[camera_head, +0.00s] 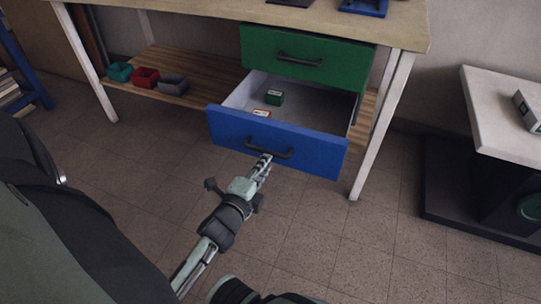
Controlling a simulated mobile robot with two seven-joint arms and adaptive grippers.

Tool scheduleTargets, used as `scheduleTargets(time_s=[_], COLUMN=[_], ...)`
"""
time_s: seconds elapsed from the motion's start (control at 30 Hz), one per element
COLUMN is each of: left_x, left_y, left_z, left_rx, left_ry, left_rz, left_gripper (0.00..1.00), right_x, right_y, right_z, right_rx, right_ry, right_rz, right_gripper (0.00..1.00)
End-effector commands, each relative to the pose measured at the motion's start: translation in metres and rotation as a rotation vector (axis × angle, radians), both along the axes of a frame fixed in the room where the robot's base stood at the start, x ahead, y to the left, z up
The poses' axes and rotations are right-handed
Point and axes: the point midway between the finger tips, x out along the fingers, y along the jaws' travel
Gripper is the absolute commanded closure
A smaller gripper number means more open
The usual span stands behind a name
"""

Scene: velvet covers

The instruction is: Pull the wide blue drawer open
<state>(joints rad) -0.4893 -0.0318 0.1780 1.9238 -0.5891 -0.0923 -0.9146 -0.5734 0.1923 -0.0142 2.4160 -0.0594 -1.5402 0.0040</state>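The wide blue drawer (225,129) under the workbench is pulled well out, and its pale interior shows. It has a dark bar handle (270,153) on its front. Inside lie a small green box (274,98) and a small white-and-red item (261,113). My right gripper is not in view.
A shut green drawer (340,65) is above the blue one. Teal, red and grey bins (145,78) stand on the wooden lower shelf. A white bench leg (378,130) is close to the right. A white-topped stand (500,110) is further right. The tiled floor (330,225) in front is clear.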

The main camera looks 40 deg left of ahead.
Motion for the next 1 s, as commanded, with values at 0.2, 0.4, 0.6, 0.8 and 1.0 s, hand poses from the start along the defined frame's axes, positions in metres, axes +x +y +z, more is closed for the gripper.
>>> scheduleTargets(time_s=[0.2,0.4,0.6,0.8,1.0], left_x=[-0.039,-0.053,-0.054,-0.054,-0.053], left_y=[-0.009,-0.012,-0.013,-0.013,-0.012], left_z=[0.008,0.012,0.012,0.012,0.011], left_rx=[-0.003,-0.001,-0.001,-0.001,-0.012], left_ry=[0.0,0.0,-0.001,-0.001,0.003], left_rz=[0.003,0.001,0.0,0.0,0.005], left_gripper=[0.8,0.8,0.8,0.8,0.8], right_x=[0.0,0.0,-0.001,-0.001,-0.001], right_y=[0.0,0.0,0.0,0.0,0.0], right_z=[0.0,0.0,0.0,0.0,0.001], right_rx=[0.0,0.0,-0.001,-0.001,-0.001], right_ry=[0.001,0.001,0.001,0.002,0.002], right_rz=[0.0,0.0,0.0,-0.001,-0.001], right_gripper=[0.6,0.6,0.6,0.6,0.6])
